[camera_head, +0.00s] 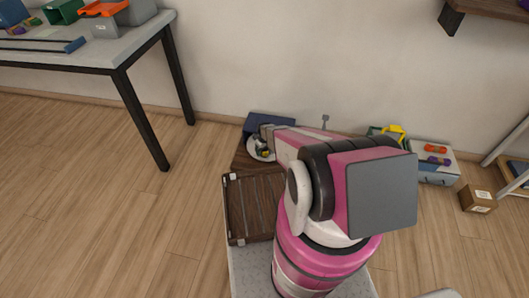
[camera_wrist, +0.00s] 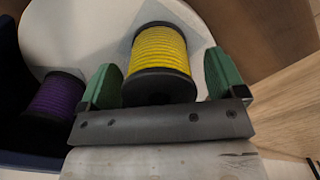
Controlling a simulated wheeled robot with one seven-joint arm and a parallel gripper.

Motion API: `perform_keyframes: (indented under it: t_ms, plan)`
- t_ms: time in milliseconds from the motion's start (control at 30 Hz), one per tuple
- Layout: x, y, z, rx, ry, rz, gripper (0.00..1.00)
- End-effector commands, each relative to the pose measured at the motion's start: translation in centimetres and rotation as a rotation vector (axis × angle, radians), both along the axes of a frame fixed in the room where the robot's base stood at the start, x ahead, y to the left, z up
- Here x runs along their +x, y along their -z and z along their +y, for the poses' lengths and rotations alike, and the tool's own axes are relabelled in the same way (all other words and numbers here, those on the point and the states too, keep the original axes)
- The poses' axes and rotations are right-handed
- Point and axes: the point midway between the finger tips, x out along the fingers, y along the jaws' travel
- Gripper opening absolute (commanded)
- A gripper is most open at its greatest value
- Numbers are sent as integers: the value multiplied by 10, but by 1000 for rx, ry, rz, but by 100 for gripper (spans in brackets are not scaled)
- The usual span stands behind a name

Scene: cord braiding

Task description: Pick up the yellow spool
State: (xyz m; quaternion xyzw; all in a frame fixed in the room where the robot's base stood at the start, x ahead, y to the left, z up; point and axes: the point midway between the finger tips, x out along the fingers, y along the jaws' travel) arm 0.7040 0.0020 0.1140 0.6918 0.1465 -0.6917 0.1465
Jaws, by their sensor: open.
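The yellow spool (camera_wrist: 160,50) has black end flanges and yellow cord. In the wrist view it stands on a white round surface (camera_wrist: 70,40). My gripper (camera_wrist: 161,62) is open, with one green finger on each side of the spool. The spool's near black flange lies between the fingers, with a visible gap at the right finger and a narrower one at the left. In the head view the spool is small and partly hidden by my arm, over a white round plate (camera_head: 254,154).
A purple spool (camera_wrist: 58,95) lies left of my gripper by a dark blue container (camera_wrist: 14,120). A slatted dark wooden crate (camera_head: 250,206) stands near my arm. A grey table (camera_head: 120,52) is at left. A grey box (camera_head: 437,174) with colored items stands by the wall at right. Floor at left is clear.

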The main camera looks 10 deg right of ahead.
Motion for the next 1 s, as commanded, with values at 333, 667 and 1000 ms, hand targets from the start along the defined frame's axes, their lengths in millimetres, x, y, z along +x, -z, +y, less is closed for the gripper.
perform_keyframes:
  t_ms: [333, 667, 1000]
  plan:
    - [0, 4, 0, 0, 0, 0, 63]
    - [0, 4, 0, 0, 0, 0, 35]
    - [-2, -15, 0, 0, 0, 0, 35]
